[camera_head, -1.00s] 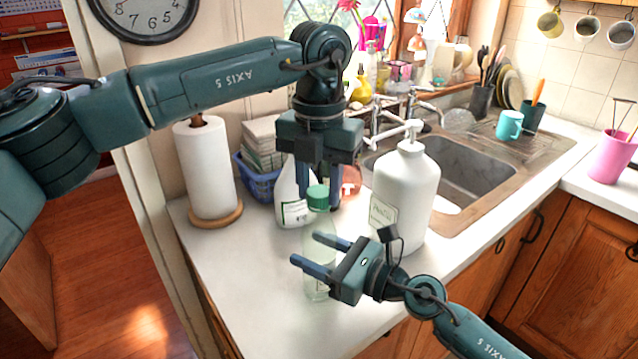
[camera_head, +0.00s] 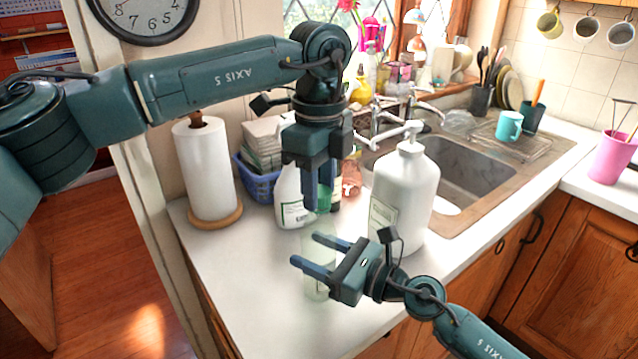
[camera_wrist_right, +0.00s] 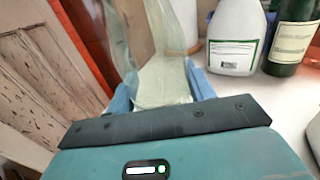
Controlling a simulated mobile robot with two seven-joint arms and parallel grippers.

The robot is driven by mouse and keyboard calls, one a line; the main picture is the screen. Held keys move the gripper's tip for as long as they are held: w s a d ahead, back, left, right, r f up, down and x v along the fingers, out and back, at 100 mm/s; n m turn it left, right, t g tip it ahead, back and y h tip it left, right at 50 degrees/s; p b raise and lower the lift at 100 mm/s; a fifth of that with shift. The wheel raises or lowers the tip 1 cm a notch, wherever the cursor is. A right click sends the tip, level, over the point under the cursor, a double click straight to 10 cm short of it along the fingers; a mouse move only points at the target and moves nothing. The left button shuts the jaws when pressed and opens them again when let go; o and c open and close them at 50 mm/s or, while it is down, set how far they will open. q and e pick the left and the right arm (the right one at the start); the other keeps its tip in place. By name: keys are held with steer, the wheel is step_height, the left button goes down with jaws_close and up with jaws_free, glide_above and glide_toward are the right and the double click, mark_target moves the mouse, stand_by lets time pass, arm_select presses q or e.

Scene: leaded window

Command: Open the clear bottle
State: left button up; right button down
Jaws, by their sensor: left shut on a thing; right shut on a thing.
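The clear bottle (camera_head: 317,282) stands upright on the white counter, see-through and pale. My right gripper (camera_head: 308,251) is shut around its body from the side; in the right wrist view the bottle (camera_wrist_right: 165,82) sits between the two blue fingers. My left gripper (camera_head: 320,206) points down over the bottle top and is shut on the green cap (camera_head: 323,197). A finger hides part of the cap, so I cannot tell whether it still touches the neck.
A big white pump bottle (camera_head: 405,190) stands close on the right. A white labelled bottle (camera_head: 289,198) and a dark green bottle (camera_wrist_right: 291,38) stand behind. A paper towel roll (camera_head: 206,170) is at left. The front counter is clear.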

stand_by(0.4)
arm_select(q)
steer(key=shift+r, duration=1.1)
steer(key=shift+r, duration=2.05)
arm_select(e)
steer(key=shift+c, duration=2.3)
jaws_free()
arm_select(q)
steer(key=shift+f, duration=0.1)
